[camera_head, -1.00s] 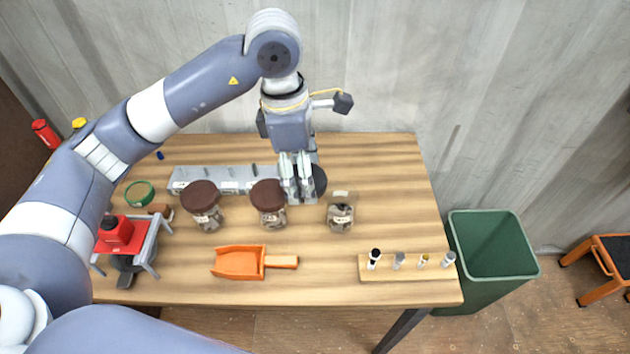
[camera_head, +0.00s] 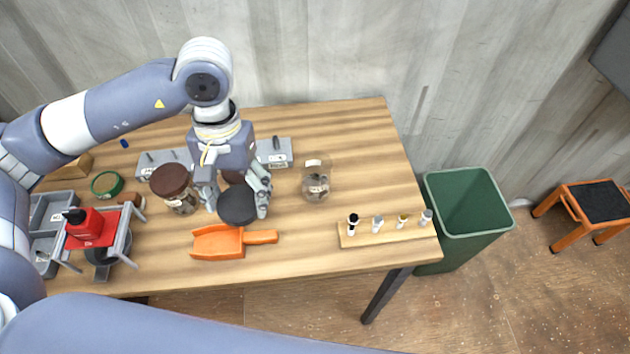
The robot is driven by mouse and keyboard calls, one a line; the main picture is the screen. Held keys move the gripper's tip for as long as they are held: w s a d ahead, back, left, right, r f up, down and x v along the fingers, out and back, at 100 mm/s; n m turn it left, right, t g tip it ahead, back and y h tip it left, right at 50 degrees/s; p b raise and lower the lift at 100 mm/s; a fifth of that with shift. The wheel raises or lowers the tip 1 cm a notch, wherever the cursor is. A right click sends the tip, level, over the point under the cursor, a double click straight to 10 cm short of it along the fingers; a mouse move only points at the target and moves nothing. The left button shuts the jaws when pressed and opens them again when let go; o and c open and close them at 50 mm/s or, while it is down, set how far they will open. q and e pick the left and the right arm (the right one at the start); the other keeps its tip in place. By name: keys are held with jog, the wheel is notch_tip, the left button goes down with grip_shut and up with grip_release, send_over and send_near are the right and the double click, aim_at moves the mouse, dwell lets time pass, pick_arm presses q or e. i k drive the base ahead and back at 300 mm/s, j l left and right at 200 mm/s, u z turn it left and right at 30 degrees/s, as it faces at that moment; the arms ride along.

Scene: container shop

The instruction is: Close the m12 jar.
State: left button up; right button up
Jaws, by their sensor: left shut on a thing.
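My left gripper (camera_head: 238,196) points down and is shut on a dark round lid (camera_head: 238,208), held in front of the middle jar. The middle jar's brown lid (camera_head: 233,177) shows partly; the rest is hidden by the gripper. To the left stands a jar with a brown lid (camera_head: 172,183) and dark contents. To the right of the gripper stands an upright clear jar (camera_head: 316,182) with no lid visible and small dark parts inside. The lettering is too small to tell which jar is m12. My right gripper is not in view.
An orange scoop (camera_head: 218,242) lies in front of the held lid. A wooden block with several small samples (camera_head: 390,229) is at the front right. A grey rail (camera_head: 275,153) lies behind the jars. A red item (camera_head: 90,228) on a stand is left. The table right of the clear jar is free.

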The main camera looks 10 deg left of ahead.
aim_at(314, 190)
jog(key=k+j+z, duration=0.35)
jog(key=j, duration=0.3)
jog(key=k+j+z, duration=0.3)
jog(key=k+j, duration=0.2)
jog(key=k, duration=0.1)
